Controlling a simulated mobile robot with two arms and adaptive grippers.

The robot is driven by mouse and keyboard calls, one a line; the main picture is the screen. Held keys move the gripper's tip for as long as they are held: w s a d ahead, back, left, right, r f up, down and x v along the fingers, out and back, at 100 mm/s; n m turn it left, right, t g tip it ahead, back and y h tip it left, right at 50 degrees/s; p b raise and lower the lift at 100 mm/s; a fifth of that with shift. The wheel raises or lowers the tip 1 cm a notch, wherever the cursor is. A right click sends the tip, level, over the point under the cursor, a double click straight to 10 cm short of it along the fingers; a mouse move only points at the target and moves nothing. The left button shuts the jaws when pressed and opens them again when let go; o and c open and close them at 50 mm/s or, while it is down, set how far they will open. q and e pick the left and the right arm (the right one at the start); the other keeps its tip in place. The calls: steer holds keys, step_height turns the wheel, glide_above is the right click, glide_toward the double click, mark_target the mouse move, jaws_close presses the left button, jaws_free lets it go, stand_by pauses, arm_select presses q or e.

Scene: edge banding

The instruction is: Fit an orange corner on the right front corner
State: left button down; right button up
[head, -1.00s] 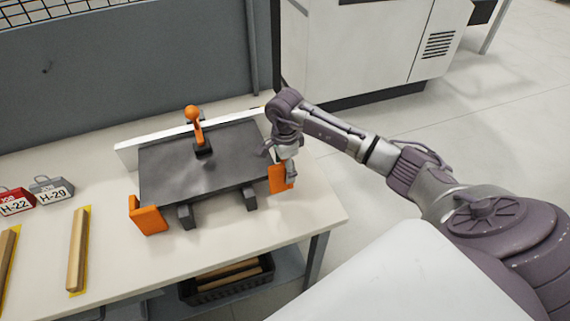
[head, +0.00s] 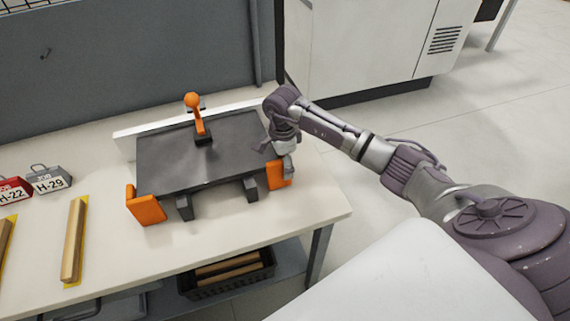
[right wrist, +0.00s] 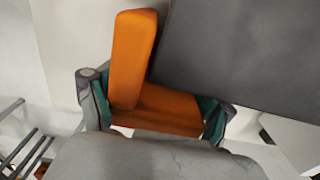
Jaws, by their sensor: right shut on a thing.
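A dark grey panel (head: 200,158) lies on supports on the bench. An orange corner (head: 147,208) sits on its left front corner. My right gripper (head: 286,166) is at the panel's right front corner, shut on a second orange corner (head: 279,179). In the right wrist view this L-shaped orange corner (right wrist: 134,50) is between the two fingers (right wrist: 155,110). Its inner angle faces the corner of the panel (right wrist: 235,50), which lies inside the L. Whether it is fully seated I cannot tell. My left gripper is not in view.
An orange-knobbed clamp (head: 194,104) stands at the panel's back, by a white fence (head: 125,143). A black crate (head: 205,284) is below. The bench front is clear.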

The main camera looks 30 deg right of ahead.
steer(key=shift+a, duration=0.15)
steer(key=o, duration=0.7)
steer(key=shift+w, duration=0.1)
steer(key=shift+o, duration=0.2)
